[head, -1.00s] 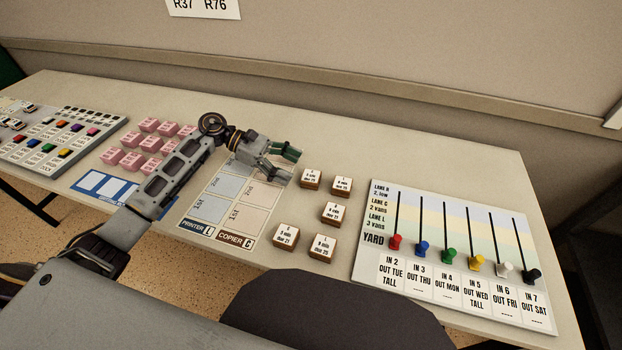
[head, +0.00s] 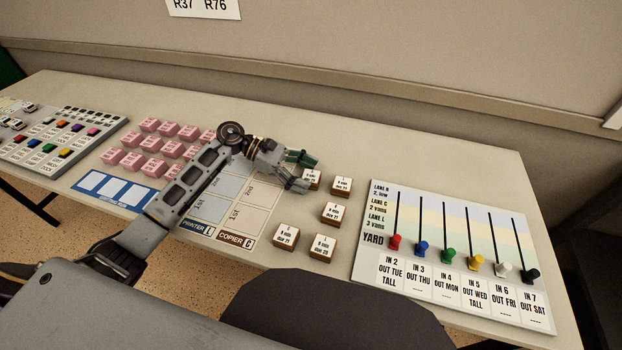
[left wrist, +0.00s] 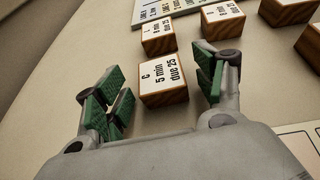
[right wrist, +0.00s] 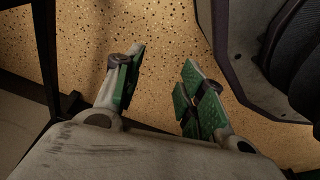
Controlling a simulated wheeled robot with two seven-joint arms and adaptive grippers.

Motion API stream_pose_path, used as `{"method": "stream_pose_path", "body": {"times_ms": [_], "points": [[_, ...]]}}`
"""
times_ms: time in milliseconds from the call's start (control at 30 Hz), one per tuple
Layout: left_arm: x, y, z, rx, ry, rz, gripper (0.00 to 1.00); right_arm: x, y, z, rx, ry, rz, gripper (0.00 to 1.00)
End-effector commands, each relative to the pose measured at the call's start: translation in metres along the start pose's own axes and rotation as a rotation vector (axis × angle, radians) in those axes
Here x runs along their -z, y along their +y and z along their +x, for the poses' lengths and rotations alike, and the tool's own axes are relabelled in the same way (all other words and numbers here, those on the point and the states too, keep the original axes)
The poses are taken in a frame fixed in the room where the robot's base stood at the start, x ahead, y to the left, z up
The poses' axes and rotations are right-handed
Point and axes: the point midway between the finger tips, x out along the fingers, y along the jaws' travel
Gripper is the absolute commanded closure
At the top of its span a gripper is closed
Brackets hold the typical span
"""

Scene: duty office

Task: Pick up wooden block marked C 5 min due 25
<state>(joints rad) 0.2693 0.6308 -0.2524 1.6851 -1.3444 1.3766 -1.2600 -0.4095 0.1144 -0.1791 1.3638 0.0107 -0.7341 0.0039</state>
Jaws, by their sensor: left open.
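The wooden block marked C 5 min due 25 (left wrist: 163,83) sits on the table in the left wrist view, with a white top and brown sides. It lies ahead of and between the open green fingers of my left gripper (left wrist: 158,97). In the head view the block (head: 312,176) is partly hidden by the left gripper (head: 299,171), which reaches over it from the left. My right gripper (right wrist: 160,92) is open and empty over the speckled floor in the right wrist view.
Other wooden blocks stand close by, including one beside it (head: 342,186) and one in front (head: 331,213). A printer and copier board (head: 228,207) lies left, pink blocks (head: 150,125) farther left. A yard board with coloured pegs (head: 455,255) is right. The table's back is clear.

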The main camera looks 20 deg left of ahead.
Motion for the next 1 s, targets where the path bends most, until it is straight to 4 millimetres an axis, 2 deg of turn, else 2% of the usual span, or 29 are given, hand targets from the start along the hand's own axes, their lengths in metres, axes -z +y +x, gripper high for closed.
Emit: {"method": "stream_pose_path", "body": {"times_ms": [433, 800, 833, 1000], "points": [[0.000, 0.000, 0.001, 0.000, 0.000, 0.000, 0.30, 0.005, 0.001, -0.001, -0.001, 0.008, 0.000, 0.60], [0.000, 0.000, 0.000, 0.000, 0.000, 0.000, 0.77, -0.005, -0.005, -0.001, 0.006, -0.004, 0.003, 0.60], [0.000, 0.000, 0.000, 0.000, 0.000, 0.000, 0.79, -0.006, -0.005, -0.001, 0.007, -0.005, 0.004, 0.60], [0.000, 0.000, 0.000, 0.000, -0.001, 0.000, 0.80, -0.007, -0.006, 0.000, 0.007, -0.007, 0.004, 0.60]]}}
